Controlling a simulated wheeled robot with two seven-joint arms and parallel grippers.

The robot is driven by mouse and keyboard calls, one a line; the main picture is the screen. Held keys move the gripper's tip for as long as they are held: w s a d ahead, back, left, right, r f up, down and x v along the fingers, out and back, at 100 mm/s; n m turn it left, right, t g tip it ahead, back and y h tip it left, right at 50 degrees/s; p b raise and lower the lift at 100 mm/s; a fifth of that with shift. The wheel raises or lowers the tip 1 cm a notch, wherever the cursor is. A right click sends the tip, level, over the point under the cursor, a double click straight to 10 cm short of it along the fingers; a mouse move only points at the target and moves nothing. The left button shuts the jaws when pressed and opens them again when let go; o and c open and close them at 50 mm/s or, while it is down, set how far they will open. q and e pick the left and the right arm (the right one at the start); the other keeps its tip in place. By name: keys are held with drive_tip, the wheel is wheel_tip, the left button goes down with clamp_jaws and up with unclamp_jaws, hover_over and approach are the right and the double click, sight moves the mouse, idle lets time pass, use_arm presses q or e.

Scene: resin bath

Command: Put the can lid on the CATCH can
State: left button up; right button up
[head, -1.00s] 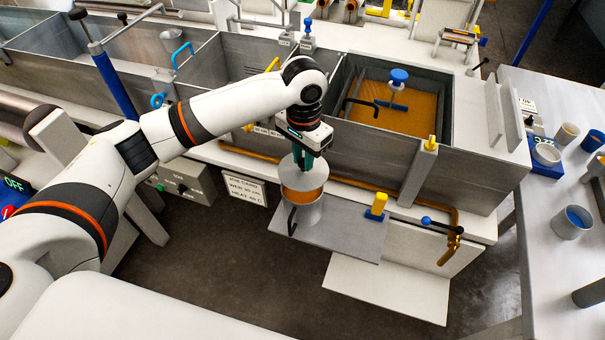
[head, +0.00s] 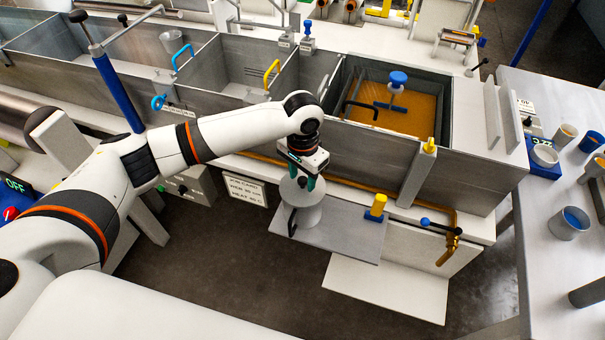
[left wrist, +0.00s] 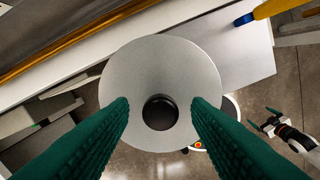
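The can lid (head: 290,190) is a pale grey disc. It lies over the mouth of the CATCH can (head: 305,216), which stands on a grey shelf in front of the bath. The orange resin inside is hidden, and the lid looks level. In the left wrist view the lid (left wrist: 160,70) fills the middle, with its black knob (left wrist: 160,112) at the centre. My left gripper (left wrist: 160,106) is open, its green fingers on either side of the knob with gaps showing. My right gripper (left wrist: 267,119) is small at the right there, its fingers apart and empty.
The grey shelf (head: 345,238) carries a yellow and blue clamp (head: 377,207) right of the can. A brass pipe (head: 455,225) with a blue-handled valve runs along the bath front. The resin bath (head: 435,150) stands behind. Dark floor (head: 240,270) is clear in front.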

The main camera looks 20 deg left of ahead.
sight(303, 179)
use_arm(q)
wheel_tip(303, 179, up, 12)
drive_tip(key=b, duration=0.2)
idle(0.4)
